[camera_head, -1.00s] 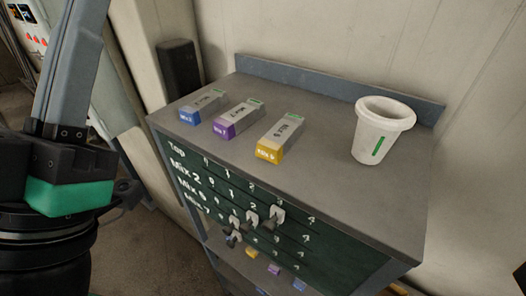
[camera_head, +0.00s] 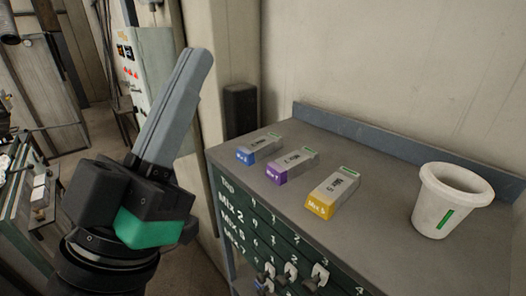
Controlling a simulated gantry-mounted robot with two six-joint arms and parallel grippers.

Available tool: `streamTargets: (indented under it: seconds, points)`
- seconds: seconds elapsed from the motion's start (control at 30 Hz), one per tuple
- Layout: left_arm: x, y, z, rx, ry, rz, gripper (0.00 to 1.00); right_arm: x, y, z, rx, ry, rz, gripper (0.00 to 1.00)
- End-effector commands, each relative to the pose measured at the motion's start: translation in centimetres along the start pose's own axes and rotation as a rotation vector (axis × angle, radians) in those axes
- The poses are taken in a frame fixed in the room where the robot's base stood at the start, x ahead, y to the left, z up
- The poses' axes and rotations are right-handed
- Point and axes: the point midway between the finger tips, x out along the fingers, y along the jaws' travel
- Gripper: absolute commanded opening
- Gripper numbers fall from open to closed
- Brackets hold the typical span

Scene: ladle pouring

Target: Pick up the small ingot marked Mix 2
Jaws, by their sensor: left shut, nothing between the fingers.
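My left gripper (camera_head: 197,58) stands in the left half of the head view with its grey fingers pointing up, shut and empty. It is left of the table and apart from the ingots. On the table top lie three grey ingots with coloured ends: a blue-ended one (camera_head: 262,146) at the left, a purple-ended one (camera_head: 294,161) in the middle and a yellow-ended one (camera_head: 336,187) at the right. The blue end's label is too small to read surely. My right gripper is out of view.
A white cup (camera_head: 440,205) with a green strip stands at the table's right. The grey table top (camera_head: 400,165) is clear between cup and ingots. A dark green board (camera_head: 250,225) with rows for Mix 2 and others and several pegs covers the front.

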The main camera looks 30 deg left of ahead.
Motion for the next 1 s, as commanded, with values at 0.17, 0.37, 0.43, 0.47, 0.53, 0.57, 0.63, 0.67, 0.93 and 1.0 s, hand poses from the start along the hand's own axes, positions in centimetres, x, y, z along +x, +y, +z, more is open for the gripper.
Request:
streamTargets:
  seconds: [0.17,0.37,0.43,0.47,0.53,0.57,0.63,0.67,0.93,1.0]
  points:
    - [0.0,0.0,0.0,0.0,0.0,0.0,0.0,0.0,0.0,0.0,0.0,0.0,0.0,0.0]
    - [0.0,0.0,0.0,0.0,0.0,0.0,0.0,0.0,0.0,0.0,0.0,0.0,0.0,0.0]
    - [0.0,0.0,0.0,0.0,0.0,0.0,0.0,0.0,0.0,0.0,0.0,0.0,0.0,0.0]
    - [0.0,0.0,0.0,0.0,0.0,0.0,0.0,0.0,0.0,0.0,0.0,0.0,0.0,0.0]
    - [0.0,0.0,0.0,0.0,0.0,0.0,0.11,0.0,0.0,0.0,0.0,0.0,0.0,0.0]
    - [0.0,0.0,0.0,0.0,0.0,0.0,0.16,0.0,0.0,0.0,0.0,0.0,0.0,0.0]
    - [0.0,0.0,0.0,0.0,0.0,0.0,0.29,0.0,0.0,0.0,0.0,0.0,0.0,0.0]
    - [0.0,0.0,0.0,0.0,0.0,0.0,0.34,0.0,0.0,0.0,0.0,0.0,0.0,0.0]
    - [0.0,0.0,0.0,0.0,0.0,0.0,0.83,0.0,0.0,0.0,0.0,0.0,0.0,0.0]
    - [0.0,0.0,0.0,0.0,0.0,0.0,0.95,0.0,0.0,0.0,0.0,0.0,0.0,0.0]
